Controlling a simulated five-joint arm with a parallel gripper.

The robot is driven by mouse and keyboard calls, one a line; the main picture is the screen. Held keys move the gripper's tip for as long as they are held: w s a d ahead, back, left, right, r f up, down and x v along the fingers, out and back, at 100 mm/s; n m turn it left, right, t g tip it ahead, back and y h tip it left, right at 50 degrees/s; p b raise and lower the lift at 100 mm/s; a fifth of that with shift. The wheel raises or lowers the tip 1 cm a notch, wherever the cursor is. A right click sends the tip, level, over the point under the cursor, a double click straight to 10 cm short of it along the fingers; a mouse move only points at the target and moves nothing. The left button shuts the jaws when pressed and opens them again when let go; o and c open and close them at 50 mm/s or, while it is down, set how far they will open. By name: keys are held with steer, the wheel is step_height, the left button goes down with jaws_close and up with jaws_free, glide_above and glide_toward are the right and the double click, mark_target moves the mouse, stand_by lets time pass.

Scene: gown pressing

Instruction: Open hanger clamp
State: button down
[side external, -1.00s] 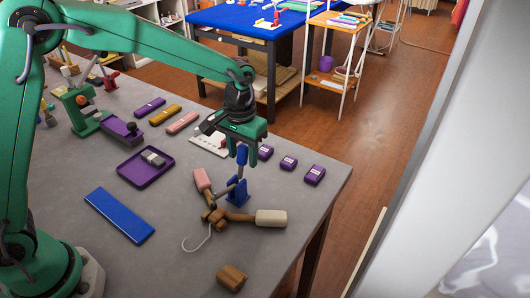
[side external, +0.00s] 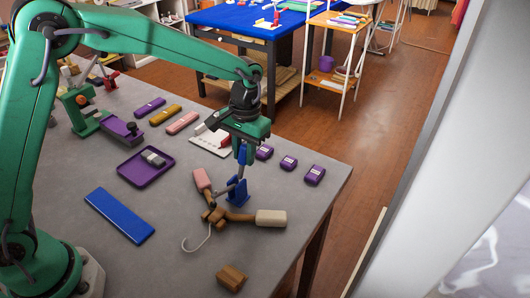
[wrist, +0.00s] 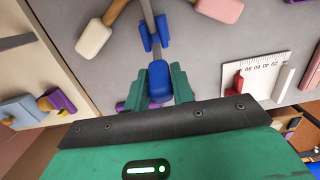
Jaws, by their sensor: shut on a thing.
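A wooden hanger (side external: 216,215) lies on the grey table, with one pink padded end (side external: 202,180), one cream padded end (side external: 271,218) and a thin metal hook (side external: 195,246). The blue hanger clamp (side external: 238,194) stands beside it, with a grey metal bar and a raised blue handle (side external: 243,157). My gripper (side external: 243,148) is above the clamp, shut on the blue handle. In the wrist view the handle (wrist: 159,86) sits between my green fingers. Whether the clamp bar presses on the hanger is hard to tell.
Several purple blocks (side external: 288,162) lie right of the clamp near the table edge. A white scale plate (side external: 209,141) is behind it. A purple tray (side external: 145,168), a blue plate (side external: 119,215) and a wooden block (side external: 232,277) stand left and in front.

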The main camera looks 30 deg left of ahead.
steer(key=shift+w+f+g+y, duration=0.3)
steer(key=shift+w+g, duration=0.5)
steer(key=shift+g, duration=0.1)
steer(key=c, duration=1.2)
jaws_free()
steer(key=v, duration=0.7)
steer(key=shift+r, duration=0.4)
steer(key=shift+w, duration=0.1)
